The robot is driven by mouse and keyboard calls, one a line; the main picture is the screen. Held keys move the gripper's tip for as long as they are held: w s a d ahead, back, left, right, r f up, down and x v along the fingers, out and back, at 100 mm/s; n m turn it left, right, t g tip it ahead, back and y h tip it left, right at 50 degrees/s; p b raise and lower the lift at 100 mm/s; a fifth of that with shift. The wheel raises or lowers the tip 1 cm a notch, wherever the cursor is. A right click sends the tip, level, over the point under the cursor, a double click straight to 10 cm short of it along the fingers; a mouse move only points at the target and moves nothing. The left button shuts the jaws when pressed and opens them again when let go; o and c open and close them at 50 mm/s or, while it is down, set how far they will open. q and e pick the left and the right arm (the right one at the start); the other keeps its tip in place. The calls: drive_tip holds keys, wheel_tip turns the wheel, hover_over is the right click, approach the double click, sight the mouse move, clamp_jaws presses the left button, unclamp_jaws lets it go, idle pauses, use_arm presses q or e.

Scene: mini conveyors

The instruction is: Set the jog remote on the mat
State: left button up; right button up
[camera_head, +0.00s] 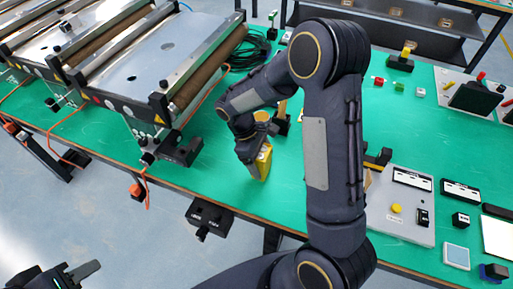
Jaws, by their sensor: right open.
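A yellow box-shaped handset (264,164), which looks like the jog remote, stands upright on the green tabletop left of centre. My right gripper (256,163) is down at it, with its open jaws beside the handset; whether they touch it cannot be told. My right arm crosses the middle of the view and hides part of the table behind it. No mat can be told for sure; a small pale blue square pad (456,256) lies near the front right edge. My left gripper (78,278) is at the bottom left, away from the table and partly cut off.
Mini conveyors (157,50) with rollers fill the left of the table. A cable coil (250,50) lies behind my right arm. A grey control panel (400,222) with a yellow button is on the right, beside small black blocks. Green table (215,170) is clear left of the handset.

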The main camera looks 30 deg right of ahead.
drive_tip(key=v, duration=1.1)
drive_tip(key=s+r+m+t+y, duration=0.3)
drive_tip(key=s+m+t, duration=0.1)
drive_tip(key=s, duration=0.6)
drive_tip(key=s+a+r+m+t+y, duration=0.1)
drive_tip(key=s+m+t, duration=0.4)
drive_tip(key=s, duration=0.5)
drive_tip(key=r+m+y, duration=0.1)
drive_tip(key=y, duration=0.1)
drive_tip(key=shift+r+y+b, duration=0.3)
drive_tip(key=shift+r+y, duration=0.05)
drive_tip(key=shift+y, duration=0.05)
